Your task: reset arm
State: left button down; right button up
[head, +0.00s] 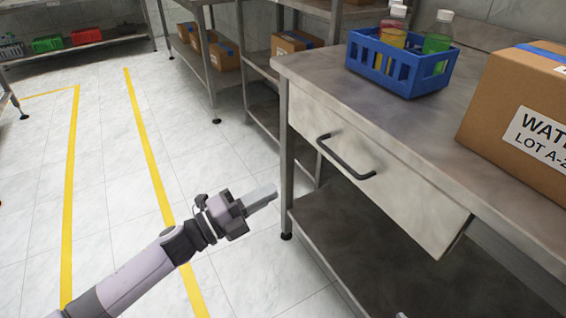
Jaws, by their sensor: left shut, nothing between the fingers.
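My left arm comes in from the lower left over the tiled floor. My left gripper (262,197) is shut and empty, its fingers pointing right toward the metal workbench (408,108). It appears apart from the bench, beside its front left leg and below the drawer front. The drawer (385,190) looks shut, with a dark bar handle (345,160) up and to the right of my gripper.
A blue basket (408,82) with several bottles stands on the bench, with a large cardboard box (500,85) to its right. The bench has a lower shelf (340,235). Shelves with boxes stand behind. The floor (110,180) with yellow lines is open on the left.

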pick_arm(q)
jog(key=s+a+f+n+y, duration=0.5)
jog(key=s+f+n+y, duration=0.3)
jog(key=n, duration=0.5)
jog(key=s+a+f+n+y, duration=0.5)
jog(key=s+f+n, duration=0.1)
jog(key=s+n, duration=0.6)
jog(key=s+a+r+n+g+y+p, duration=0.1)
jog(key=s+a+r+p, duration=0.1)
jog(key=r+p, duration=1.3)
jog(key=a+p, duration=0.1)
jog(key=p, duration=0.5)
jog(key=shift+a+n, duration=0.15)
jog(key=shift+n, duration=0.15)
pick_arm(e)
jog(key=s+d+r+h, duration=0.1)
jog(key=s+d+r, duration=0.1)
jog(key=r, duration=1.3)
jog(key=shift+d+m+g, duration=0.3)
jog(key=shift+d, duration=0.25)
jog(key=shift+s, duration=0.1)
